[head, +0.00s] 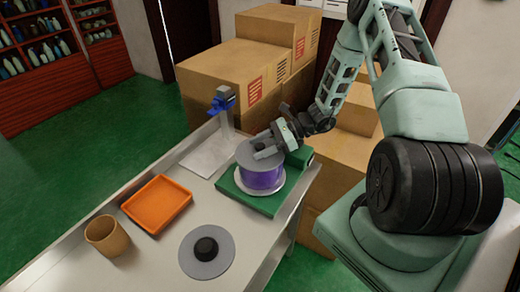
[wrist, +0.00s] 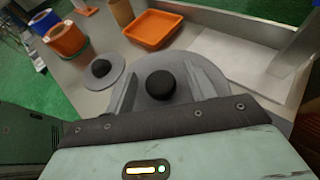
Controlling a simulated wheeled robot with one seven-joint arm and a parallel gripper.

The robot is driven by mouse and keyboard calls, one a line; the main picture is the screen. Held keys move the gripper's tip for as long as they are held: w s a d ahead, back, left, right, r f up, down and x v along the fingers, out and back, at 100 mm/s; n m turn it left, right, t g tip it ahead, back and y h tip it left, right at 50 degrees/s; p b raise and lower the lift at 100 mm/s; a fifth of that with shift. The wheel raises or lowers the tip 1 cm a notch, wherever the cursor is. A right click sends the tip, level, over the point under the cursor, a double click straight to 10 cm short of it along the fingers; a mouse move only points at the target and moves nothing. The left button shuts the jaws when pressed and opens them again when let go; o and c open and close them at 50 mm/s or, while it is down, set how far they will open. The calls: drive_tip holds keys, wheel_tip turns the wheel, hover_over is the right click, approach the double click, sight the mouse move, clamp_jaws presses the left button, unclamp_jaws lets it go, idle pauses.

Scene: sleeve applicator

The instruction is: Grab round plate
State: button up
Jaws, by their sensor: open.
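A grey round plate with a black knob (head: 256,161) lies on top of a purple spool (head: 262,178), which sits on a green base (head: 236,190) on the table. My gripper (head: 266,147) is open just over this plate and hides its knob in the head view. In the wrist view the plate (wrist: 205,78) is below my gripper (wrist: 167,82), with the black knob between the two open fingers. I cannot tell whether the fingers touch it. A second grey round plate with a black knob (head: 207,268) lies flat near the table's front.
An orange tray (head: 157,204) and a brown cup (head: 106,236) stand to the left on the metal table. A stand with a blue device (head: 222,100) rises behind the spool. Cardboard boxes (head: 225,75) are stacked behind the table.

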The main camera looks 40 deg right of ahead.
drive_tip(key=shift+f, duration=0.1)
drive_tip(key=shift+c, duration=0.3)
drive_tip(key=shift+w, duration=0.1)
drive_tip(key=c, duration=1.1)
